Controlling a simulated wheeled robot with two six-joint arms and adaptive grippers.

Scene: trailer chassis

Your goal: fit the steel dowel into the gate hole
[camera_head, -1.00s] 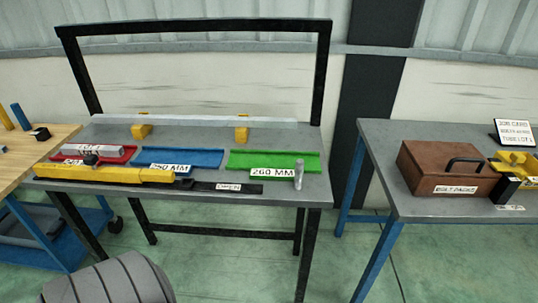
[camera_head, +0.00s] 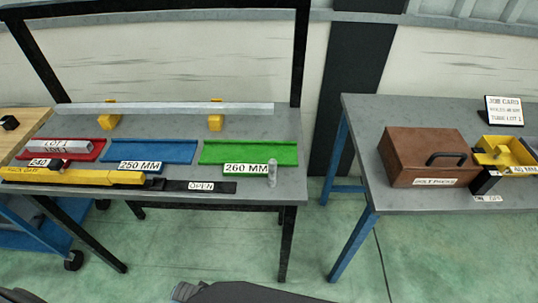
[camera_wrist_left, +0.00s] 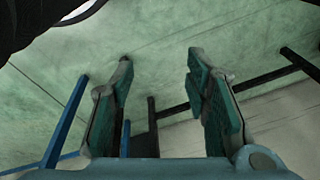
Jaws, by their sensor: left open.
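The steel dowel (camera_head: 272,173) is a small grey cylinder standing upright at the front right corner of the left bench, beside the 260 MM label. A yellow bar (camera_head: 95,178) lies along the bench's front edge at left. A black strip (camera_head: 170,185) with an OPEN label continues from it to the right. I cannot make out the gate hole. My left gripper (camera_wrist_left: 160,62) is open and empty in the left wrist view, over the green floor and away from the dowel. My right gripper is not in view.
Red (camera_head: 85,150), blue (camera_head: 150,151) and green (camera_head: 248,152) trays lie on the left bench (camera_head: 288,128). A long pale bar (camera_head: 165,108) lies behind them on yellow blocks. The right bench (camera_head: 368,120) carries a brown box (camera_head: 425,150) and yellow bin (camera_head: 505,150). Floor shows between the benches.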

